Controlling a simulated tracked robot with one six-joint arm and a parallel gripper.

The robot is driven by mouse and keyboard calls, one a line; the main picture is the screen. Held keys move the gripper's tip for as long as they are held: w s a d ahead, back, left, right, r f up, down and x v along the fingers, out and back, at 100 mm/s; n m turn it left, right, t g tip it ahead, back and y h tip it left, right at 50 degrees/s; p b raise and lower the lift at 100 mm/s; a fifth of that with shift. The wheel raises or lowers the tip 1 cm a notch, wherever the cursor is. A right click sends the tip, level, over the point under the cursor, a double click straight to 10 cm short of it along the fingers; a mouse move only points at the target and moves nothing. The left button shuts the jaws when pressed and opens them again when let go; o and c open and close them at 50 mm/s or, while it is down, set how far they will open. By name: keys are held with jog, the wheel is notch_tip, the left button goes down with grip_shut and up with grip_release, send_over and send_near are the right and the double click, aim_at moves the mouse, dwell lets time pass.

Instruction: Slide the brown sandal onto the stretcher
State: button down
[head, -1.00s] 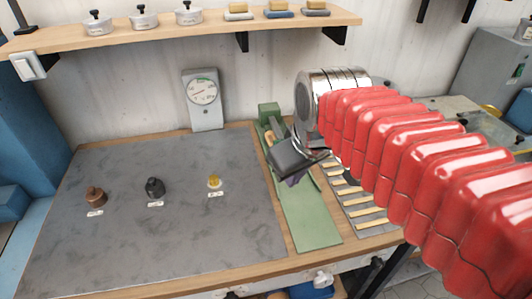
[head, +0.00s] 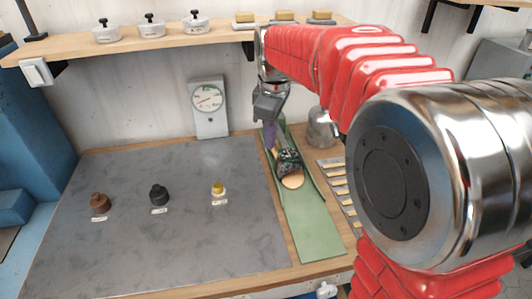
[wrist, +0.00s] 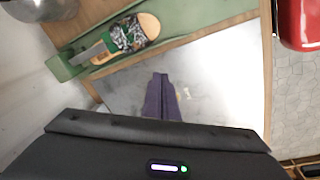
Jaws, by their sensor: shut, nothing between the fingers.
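A sandal with a tan footbed (head: 292,182) and a dark, patterned strap (head: 288,162) sits on a green stretcher base (head: 310,230). No plainly brown sandal shows. In the wrist view, the sandal's strap (wrist: 126,36) and tan footbed (wrist: 150,24) show at the upper left, with a grey bar running into the strap from the far end. How far the sandal is seated is unclear. My gripper (head: 270,145) is shut and empty, its purple fingers pointing down in front of the stretcher's far end in the head view. In the wrist view the fingers (wrist: 162,78) are apart from the sandal.
A grey mat (head: 160,250) at left carries brown (head: 99,203), black (head: 159,195) and yellow (head: 218,188) small labelled knobs. A dial gauge (head: 209,108) stands against the wall. A shelf (head: 75,47) with lidded pots hangs above. A rack of slats (head: 338,180) lies right of the stretcher.

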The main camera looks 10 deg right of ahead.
aim_at(272, 169)
jog(key=w+a+f+n+g, duration=0.1)
jog(key=w+f+n, duration=0.3)
jog(key=w, duration=0.5)
notch_tip(272, 169, down, 2)
jog(key=shift+w+a+f+n+g, duration=0.25)
jog(key=shift+w+n+g, duration=0.05)
jog(key=shift+n, duration=0.1)
jog(key=shift+f, duration=0.15)
notch_tip(272, 169, down, 10)
jog(key=shift+f, duration=0.1)
jog(key=d, duration=0.2)
jog(key=shift+s+d+r, duration=0.15)
jog(key=shift+d+r, duration=0.1)
jog(key=shift+d, duration=0.1)
jog(key=shift+s+d, duration=0.1)
jog(key=shift+d, duration=0.6)
jog(key=shift+d, duration=0.1)
